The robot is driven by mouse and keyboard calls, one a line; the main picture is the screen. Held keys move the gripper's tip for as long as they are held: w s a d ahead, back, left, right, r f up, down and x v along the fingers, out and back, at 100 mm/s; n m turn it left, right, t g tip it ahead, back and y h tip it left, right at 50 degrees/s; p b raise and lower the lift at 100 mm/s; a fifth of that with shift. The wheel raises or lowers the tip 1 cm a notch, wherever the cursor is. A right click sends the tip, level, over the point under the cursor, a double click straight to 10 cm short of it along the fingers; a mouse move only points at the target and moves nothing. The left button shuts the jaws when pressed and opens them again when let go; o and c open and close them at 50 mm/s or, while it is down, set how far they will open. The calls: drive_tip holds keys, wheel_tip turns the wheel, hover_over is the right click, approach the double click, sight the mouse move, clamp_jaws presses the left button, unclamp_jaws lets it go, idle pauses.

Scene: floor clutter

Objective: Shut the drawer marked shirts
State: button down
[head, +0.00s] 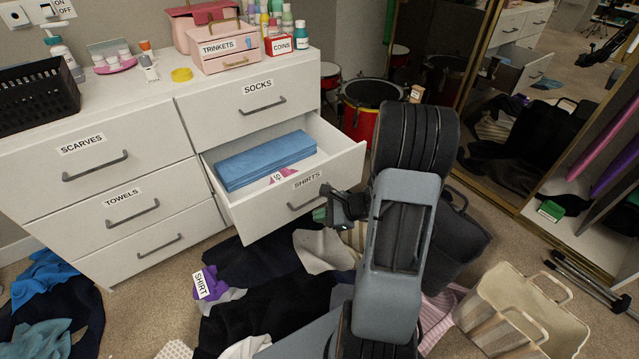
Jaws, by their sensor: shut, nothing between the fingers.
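The drawer marked SHIRTS (318,193) is pulled well out from the white dresser (195,110), below the drawer marked SOCKS (245,100). Blue folded cloth (262,160) lies inside it, with a smaller pink and white item (283,176) near its front panel. My gripper (328,202) is shut and empty. It is at the right part of the drawer's front, by the right end of the handle (306,201). I cannot tell whether it touches the handle or the panel.
Clothes (265,290) lie on the floor under and in front of the open drawer. A dark bag (462,240) and a beige basket (520,310) stand to the right. Red drums (368,110) stand behind. The drawers marked SCARVES (95,160) and TOWELS (130,207) are closed.

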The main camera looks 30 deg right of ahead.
drive_tip(key=w+d+f+m+t+h, duration=0.2)
drive_tip(key=w+d+f+m+t, duration=0.15)
drive_tip(key=d+m, duration=0.3)
drive_tip(key=m+t+h, duration=0.4)
drive_tip(key=m+h, duration=0.1)
drive_tip(key=m, duration=0.1)
approach(314, 170)
drive_tip(key=b+x, duration=0.1)
drive_tip(key=x, duration=0.1)
drive_tip(key=b+x, duration=0.3)
drive_tip(key=shift+w+a+f, duration=0.1)
drive_tip(key=shift+w+f, duration=0.1)
drive_tip(key=shift+f, duration=0.25)
drive_tip(key=shift+w+g, duration=0.25)
drive_tip(key=shift+w, duration=0.55)
drive_tip(key=shift+w+r, duration=0.1)
